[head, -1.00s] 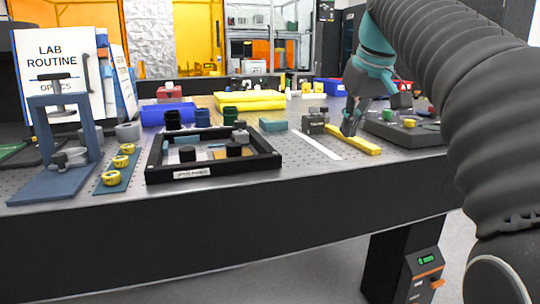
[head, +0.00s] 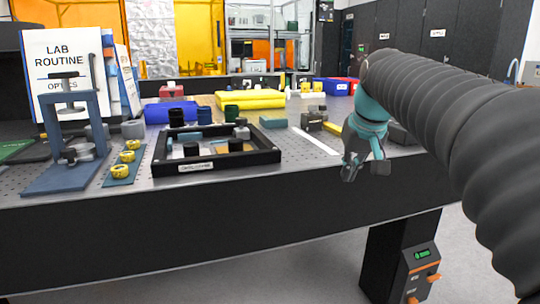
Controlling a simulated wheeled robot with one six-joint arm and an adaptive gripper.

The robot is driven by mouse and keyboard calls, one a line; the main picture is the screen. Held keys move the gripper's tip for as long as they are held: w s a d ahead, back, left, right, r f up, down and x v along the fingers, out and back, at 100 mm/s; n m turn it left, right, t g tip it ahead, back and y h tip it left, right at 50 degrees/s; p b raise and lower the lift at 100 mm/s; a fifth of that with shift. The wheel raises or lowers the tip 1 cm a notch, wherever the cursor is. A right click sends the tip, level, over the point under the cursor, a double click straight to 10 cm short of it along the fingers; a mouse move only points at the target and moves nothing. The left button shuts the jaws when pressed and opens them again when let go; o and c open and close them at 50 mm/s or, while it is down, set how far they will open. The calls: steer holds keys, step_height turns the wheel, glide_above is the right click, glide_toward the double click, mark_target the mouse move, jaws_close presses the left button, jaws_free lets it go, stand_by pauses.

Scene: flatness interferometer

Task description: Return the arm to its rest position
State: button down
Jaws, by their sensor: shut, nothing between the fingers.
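My gripper (head: 363,168) is teal and grey. It hangs from my dark ribbed arm at the right of the head view, pointing down near the front edge of the optics table (head: 300,195). Its fingers are shut and hold nothing. It shows apart from the objects on the table. My forearm hides part of the table's right end.
A black-framed tray (head: 215,163) with small parts sits at the table's front. Left of it are a strip with yellow rings (head: 122,170) and a blue press stand (head: 60,178). A yellow bar (head: 333,128) lies behind my gripper. Below is a control box (head: 420,268).

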steer(key=s+f, duration=0.9)
steer(key=s, duration=0.3)
steer(key=s+a+f, duration=0.1)
steer(key=s+f, duration=0.9)
steer(key=s, duration=0.2)
steer(key=shift+s+f+m+t+h, duration=0.25)
steer(key=shift+s+m+t+h, duration=0.05)
steer(key=shift+s+m, duration=0.1)
